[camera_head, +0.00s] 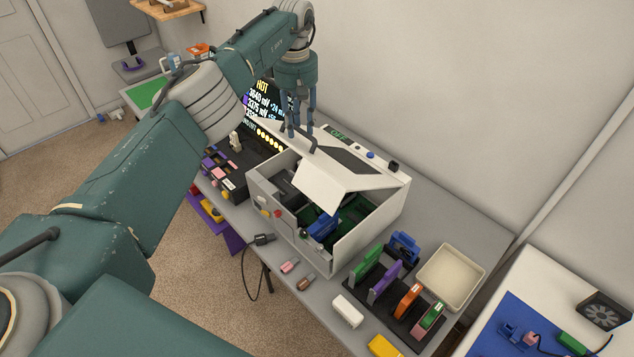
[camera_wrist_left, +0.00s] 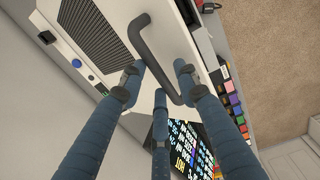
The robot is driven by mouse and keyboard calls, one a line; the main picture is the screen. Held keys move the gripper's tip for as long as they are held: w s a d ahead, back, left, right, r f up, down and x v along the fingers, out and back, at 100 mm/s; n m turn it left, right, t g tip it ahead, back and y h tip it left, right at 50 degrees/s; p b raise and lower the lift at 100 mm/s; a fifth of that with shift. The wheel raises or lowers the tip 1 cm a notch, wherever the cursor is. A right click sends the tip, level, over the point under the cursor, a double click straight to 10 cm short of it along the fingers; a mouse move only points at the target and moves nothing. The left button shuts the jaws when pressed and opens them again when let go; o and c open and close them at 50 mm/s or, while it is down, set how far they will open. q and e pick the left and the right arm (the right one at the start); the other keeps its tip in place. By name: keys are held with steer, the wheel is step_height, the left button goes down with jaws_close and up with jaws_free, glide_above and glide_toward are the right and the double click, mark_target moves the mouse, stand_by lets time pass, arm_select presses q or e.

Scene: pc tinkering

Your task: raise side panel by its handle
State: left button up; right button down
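The white computer case (camera_head: 340,250) stands on the grey table with its interior exposed at the front. Its white side panel (camera_head: 322,188) is tilted over the opening, partly raised. The dark handle (camera_head: 301,140) sits at the panel's left part; in the left wrist view the handle (camera_wrist_left: 150,55) is a bent grey bar. My left gripper (camera_head: 297,133) points down at the handle. In the left wrist view its blue fingers (camera_wrist_left: 157,82) are spread on either side of the handle, with gaps between the tips; firm contact is not visible. My right gripper is not in view.
A dark rack (camera_head: 378,313) with coloured modules and a cream tray (camera_head: 450,278) stand right of the case. A lit screen (camera_head: 268,100) is behind the left gripper. Small parts and a cable (camera_head: 262,240) lie near the front edge. A wall is close behind.

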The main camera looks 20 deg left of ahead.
arm_select(q)
steer(key=shift+w+d, duration=0.1)
steer(key=shift+r, duration=0.2)
step_height(320, 180, up, 5)
steer(key=p, duration=0.4)
steer(key=shift+r, duration=0.2)
steer(key=shift+r, duration=0.4)
step_height(320, 180, up, 7)
steer(key=shift+s, duration=0.2)
steer(key=shift+f, duration=0.2)
